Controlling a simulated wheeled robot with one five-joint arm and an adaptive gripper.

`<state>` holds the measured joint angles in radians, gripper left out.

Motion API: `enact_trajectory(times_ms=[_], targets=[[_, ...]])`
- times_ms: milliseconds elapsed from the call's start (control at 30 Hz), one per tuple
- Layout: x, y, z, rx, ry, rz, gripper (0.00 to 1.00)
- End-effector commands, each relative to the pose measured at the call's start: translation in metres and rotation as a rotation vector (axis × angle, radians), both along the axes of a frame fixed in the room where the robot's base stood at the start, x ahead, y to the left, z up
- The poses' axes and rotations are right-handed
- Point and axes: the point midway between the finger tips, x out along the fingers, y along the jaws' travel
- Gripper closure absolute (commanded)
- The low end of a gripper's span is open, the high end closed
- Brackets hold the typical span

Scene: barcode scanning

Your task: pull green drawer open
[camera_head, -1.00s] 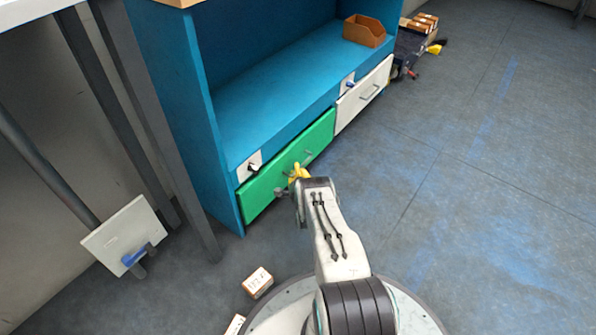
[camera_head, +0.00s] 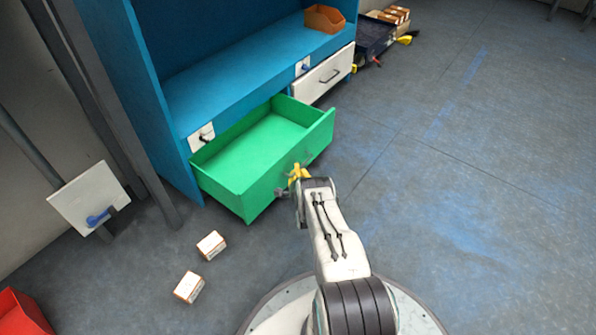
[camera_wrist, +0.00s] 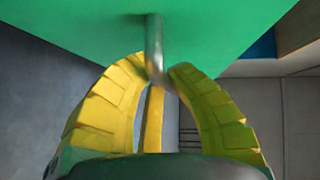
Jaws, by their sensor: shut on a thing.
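The green drawer (camera_head: 262,150) is pulled well out of the blue cabinet (camera_head: 205,90), and its empty inside shows. My gripper (camera_head: 299,174) is at the drawer's front face. In the wrist view, the yellow fingers of my gripper (camera_wrist: 158,82) close around the metal drawer handle (camera_wrist: 154,45), which stands out from the green front (camera_wrist: 90,28). The far end of the handle is hidden between the fingers.
A closed white drawer (camera_head: 322,76) is to the right of the green one. Two small boxes (camera_head: 211,244) (camera_head: 188,287) lie on the floor left of my base. A red bin (camera_head: 22,312) is at lower left. Floor to the right is clear.

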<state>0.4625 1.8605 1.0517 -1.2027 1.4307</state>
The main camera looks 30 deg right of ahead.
Motion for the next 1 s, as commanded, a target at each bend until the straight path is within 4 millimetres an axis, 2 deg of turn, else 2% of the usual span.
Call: enact_trajectory(times_ms=[400, 433, 733, 1000], targets=[[-0.0006, -0.0001, -0.0015, 0.001, 0.004, 0.0, 1.0], [-0.0006, -0.0001, -0.0016, 0.001, 0.004, 0.0, 0.83], [0.0001, 0.0, -0.0003, 0.0, 0.001, 0.0, 0.56], [0.0001, 0.0002, 0.0002, 0.0, 0.0, 0.0, 0.55]])
